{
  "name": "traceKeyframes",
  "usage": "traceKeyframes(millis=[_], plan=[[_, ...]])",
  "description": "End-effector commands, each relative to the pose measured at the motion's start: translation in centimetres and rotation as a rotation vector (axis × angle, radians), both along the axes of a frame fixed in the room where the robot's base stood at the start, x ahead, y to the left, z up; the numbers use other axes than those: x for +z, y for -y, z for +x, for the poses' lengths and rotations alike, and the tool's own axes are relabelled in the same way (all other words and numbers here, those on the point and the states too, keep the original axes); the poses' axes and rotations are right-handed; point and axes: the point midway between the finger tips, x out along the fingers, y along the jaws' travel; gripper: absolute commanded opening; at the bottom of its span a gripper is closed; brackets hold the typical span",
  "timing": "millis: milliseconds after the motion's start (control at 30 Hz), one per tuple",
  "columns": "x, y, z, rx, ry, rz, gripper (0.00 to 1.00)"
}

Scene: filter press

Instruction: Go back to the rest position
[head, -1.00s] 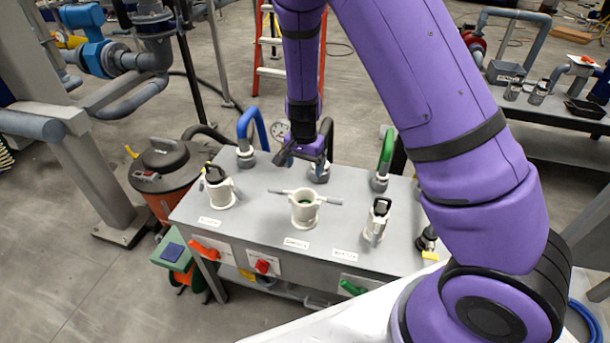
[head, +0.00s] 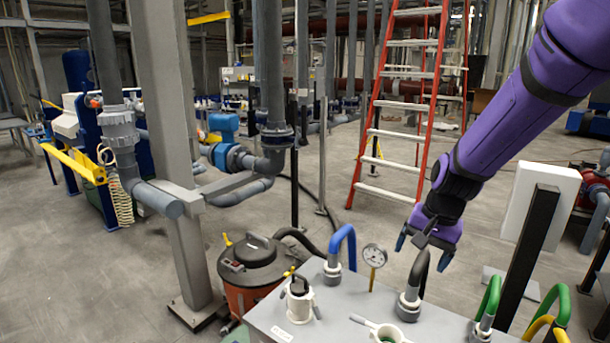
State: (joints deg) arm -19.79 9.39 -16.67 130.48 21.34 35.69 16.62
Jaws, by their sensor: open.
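My purple arm reaches in from the upper right. My gripper (head: 424,251) hangs above the back part of the grey bench (head: 335,306), pointing down. Its fingers are apart with nothing between them.
Blue (head: 342,243) and green (head: 490,296) hoses, a gauge (head: 375,256), a white cup fitting (head: 298,300) and a two-handled fitting (head: 386,333) stand on the bench. An orange ladder (head: 408,100), a grey column (head: 165,110) and a vacuum (head: 250,268) surround it. Floor at left is open.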

Motion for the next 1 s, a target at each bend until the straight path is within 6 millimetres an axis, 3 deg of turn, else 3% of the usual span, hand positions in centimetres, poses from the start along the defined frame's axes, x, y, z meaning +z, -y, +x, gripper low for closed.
traceKeyframes(millis=[33,200,500,800,1000], plan=[[1.6,0.4,-0.9,0.021,0.023,0.009,0.84],[5.9,1.3,-3.8,0.107,0.088,0.012,0.84],[11.9,3.2,-10.1,0.25,0.207,-0.036,0.84],[15.7,4.9,-17.0,0.375,0.319,-0.153,0.84],[16.9,5.7,-21.0,0.433,0.371,-0.248,0.84]])
